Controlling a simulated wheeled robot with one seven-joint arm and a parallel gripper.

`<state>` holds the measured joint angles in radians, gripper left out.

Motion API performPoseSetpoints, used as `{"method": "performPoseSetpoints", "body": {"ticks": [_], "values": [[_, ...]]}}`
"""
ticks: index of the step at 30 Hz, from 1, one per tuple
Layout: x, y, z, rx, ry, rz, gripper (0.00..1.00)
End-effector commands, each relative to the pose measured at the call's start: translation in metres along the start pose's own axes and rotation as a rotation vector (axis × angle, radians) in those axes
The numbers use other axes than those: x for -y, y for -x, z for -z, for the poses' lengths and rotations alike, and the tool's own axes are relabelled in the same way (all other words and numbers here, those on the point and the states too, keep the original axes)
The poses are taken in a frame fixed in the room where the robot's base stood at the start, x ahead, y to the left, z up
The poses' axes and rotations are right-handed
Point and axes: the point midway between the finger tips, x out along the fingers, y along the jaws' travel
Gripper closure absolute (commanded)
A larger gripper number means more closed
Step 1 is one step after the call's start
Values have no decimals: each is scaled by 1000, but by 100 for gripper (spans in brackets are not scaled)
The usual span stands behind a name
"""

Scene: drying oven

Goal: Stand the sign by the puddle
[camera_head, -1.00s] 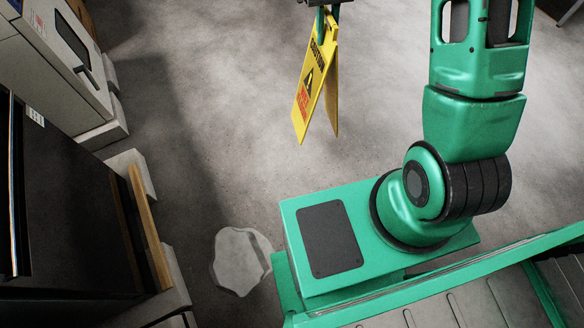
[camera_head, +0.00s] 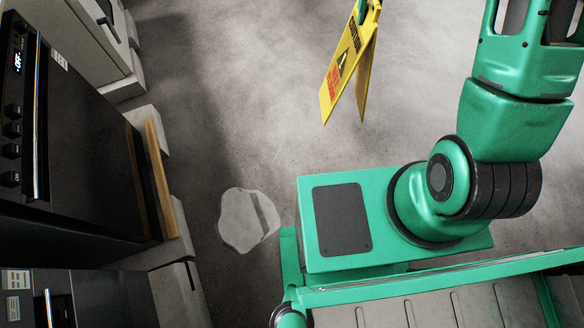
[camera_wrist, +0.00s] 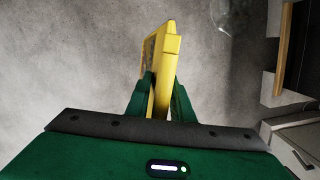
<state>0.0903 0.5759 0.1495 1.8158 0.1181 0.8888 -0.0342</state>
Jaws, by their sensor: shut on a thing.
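The yellow caution sign (camera_head: 344,68) hangs at the top of the head view, its two panels slightly spread at the bottom. My gripper (camera_head: 370,8) is shut on the sign's top edge, partly cut off by the picture edge. In the wrist view the green fingers (camera_wrist: 161,98) pinch the yellow sign (camera_wrist: 162,55) from both sides. The pale puddle (camera_head: 246,220) lies on the floor left of my base, below and left of the sign and well apart from it. Its edge also shows at the top of the wrist view (camera_wrist: 221,14).
Dark ovens (camera_head: 85,150) and light cabinets (camera_head: 75,40) line the left side. A wooden strip (camera_head: 160,180) sticks out on their front, close to the puddle. The grey floor (camera_head: 260,120) between the sign and the puddle is clear.

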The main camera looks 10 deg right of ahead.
Motion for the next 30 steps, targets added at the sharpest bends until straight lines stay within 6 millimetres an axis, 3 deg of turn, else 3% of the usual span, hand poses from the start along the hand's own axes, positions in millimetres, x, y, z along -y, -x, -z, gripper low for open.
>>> {"method": "performPoseSetpoints", "body": {"ticks": [5,14,23,30], "values": [[23,-16,-4,2,-52,9,100],[90,-67,-24,5,-246,38,100],[171,-129,-71,4,-516,80,100],[225,-173,-123,3,-746,114,100]]}}
